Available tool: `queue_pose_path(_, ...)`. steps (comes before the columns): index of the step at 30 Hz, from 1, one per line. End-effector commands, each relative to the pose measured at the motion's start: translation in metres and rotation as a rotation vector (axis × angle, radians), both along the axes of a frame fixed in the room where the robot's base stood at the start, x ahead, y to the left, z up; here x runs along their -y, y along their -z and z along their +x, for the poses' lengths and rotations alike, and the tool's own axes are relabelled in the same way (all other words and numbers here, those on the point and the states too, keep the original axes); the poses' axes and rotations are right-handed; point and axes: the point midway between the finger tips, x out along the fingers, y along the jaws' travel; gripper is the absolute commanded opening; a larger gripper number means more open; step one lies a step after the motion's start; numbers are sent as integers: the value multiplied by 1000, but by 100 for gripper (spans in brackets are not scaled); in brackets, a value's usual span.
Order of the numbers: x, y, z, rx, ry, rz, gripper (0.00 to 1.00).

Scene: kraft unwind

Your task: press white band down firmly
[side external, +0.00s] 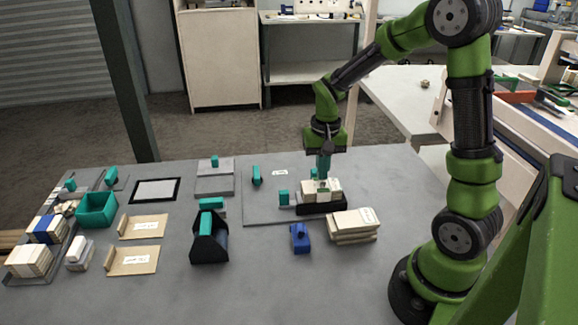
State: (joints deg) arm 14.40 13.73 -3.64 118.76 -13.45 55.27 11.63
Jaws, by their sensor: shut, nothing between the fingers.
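My gripper (323,177) points straight down, its teal fingers shut and empty. Its tips are at or just above the top of a cream stack (334,193). The stack sits in a low black holder (322,209) on a grey board. I cannot tell whether the fingertips touch the stack. The white band is too small to tell apart from the pale stack here, and the gripper hides part of the top.
Another cream stack (352,223) lies close at the right. A blue block (300,238) and a black holder with a teal handle (209,249) stand in front and to the left. A teal bin (97,209) is at the far left. The front of the table is clear.

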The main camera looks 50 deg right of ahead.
Motion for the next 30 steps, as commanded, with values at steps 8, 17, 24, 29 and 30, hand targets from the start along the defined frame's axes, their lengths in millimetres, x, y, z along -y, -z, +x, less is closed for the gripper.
queue_pose_path(8,-1,4,-2,-8,-3,1,0)
queue_pose_path(17,-1,3,-2,-11,-3,2,0)
queue_pose_path(24,0,-16,-1,-6,-3,1,0)
queue_pose_path(29,0,-30,-1,-5,-2,1,0)
queue_pose_path(30,0,-33,-1,-4,-2,-1,0)
